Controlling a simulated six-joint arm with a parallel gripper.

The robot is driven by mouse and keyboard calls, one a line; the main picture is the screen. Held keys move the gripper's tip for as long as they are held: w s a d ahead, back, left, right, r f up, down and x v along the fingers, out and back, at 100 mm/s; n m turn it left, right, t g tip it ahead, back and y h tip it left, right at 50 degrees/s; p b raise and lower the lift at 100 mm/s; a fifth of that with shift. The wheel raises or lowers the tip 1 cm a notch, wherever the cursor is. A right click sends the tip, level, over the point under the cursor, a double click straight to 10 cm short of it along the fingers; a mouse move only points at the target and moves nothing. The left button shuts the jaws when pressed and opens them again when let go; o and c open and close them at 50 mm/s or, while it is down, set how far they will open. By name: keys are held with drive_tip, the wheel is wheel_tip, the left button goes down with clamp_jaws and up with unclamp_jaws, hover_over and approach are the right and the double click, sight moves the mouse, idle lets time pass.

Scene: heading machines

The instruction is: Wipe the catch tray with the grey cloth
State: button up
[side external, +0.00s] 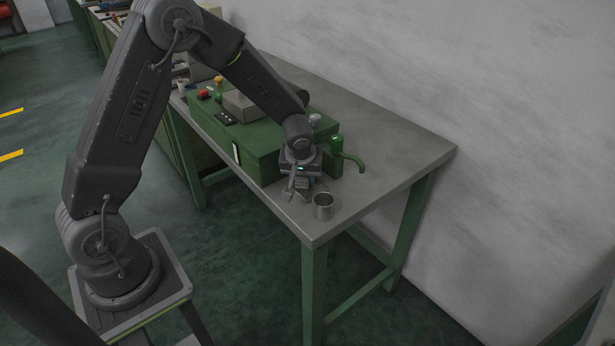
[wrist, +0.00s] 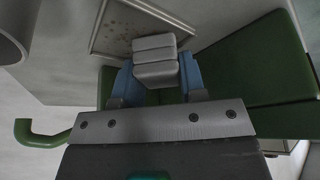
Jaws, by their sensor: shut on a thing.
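My gripper (wrist: 156,82) has blue fingers and is shut on the grey cloth (wrist: 155,48), a folded pad between the fingertips. The catch tray (wrist: 112,38) is a shallow grey tray with a thin rim and dark spots. It lies just beyond the cloth in the wrist view, and the cloth covers part of it. I cannot tell whether the cloth touches the tray. In the side view my gripper (side external: 302,188) points down low over the table, beside the green machine; the tray is hard to make out there.
A metal cup (side external: 323,207) stands close to my gripper near the table corner. The grey table (side external: 395,150) is clear to the right, up to the wall.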

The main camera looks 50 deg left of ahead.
sight(316, 191)
drive_tip(key=shift+a, duration=0.9)
drive_tip(key=shift+d+f, duration=0.15)
drive_tip(key=shift+d, duration=2.95)
drive_tip(key=shift+c, duration=0.5)
drive_tip(key=shift+d+f, duration=0.1)
drive_tip(key=shift+d, duration=0.2)
drive_tip(key=shift+c, duration=0.7)
drive_tip(key=shift+o, duration=0.2)
drive_tip(key=shift+d, duration=0.3)
wheel_tip(316, 191, up, 3)
drive_tip(key=shift+w+r, duration=0.1)
drive_tip(key=shift+r, duration=0.1)
drive_tip(key=shift+a+r, duration=0.1)
drive_tip(key=shift+r, duration=1.25)
drive_tip(key=shift+c, duration=0.2)
